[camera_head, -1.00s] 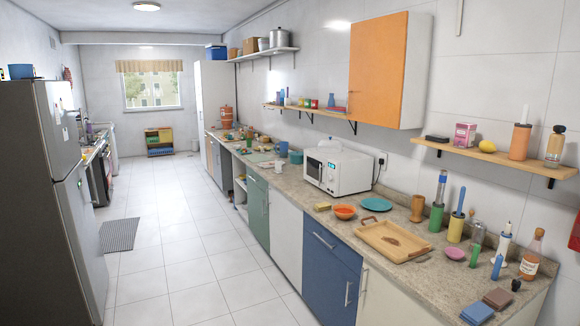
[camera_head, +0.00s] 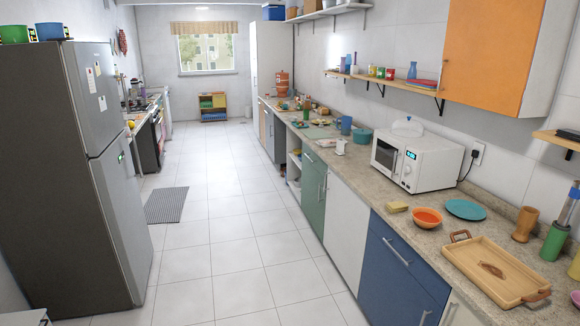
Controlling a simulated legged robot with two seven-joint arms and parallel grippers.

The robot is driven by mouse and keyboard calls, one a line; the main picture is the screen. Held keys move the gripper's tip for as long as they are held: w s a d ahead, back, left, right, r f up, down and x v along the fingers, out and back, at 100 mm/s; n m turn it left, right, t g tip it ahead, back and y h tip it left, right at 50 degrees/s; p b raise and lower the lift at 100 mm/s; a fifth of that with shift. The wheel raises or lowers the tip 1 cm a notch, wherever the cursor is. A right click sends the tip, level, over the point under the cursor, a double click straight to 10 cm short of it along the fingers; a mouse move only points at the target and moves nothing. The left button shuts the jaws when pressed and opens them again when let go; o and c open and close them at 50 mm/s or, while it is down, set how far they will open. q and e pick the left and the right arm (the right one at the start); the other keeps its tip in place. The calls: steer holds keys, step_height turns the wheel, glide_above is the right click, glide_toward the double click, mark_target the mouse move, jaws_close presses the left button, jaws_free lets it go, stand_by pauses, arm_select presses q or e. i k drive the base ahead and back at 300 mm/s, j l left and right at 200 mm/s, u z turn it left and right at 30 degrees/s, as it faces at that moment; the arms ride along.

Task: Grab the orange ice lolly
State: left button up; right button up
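I cannot make out an orange ice lolly in the head view. A grey fridge-freezer (camera_head: 85,165) stands at the left with both doors shut, so its inside is hidden. The long counter (camera_head: 408,215) on the right bears many small items, and those at its far end are too small to tell apart. Neither of my grippers is in view.
A white microwave (camera_head: 416,160), an orange bowl (camera_head: 427,218), a teal plate (camera_head: 465,209) and a wooden tray (camera_head: 478,285) are on the counter. The tiled floor (camera_head: 235,225) is clear down the middle. A grey mat (camera_head: 166,205) lies past the fridge.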

mark_target(340, 143)
steer(key=i, duration=1.85)
steer(key=i+j, duration=0.1)
steer(key=i, duration=1.7)
steer(key=i+z, duration=0.1)
steer(key=i, duration=1.75)
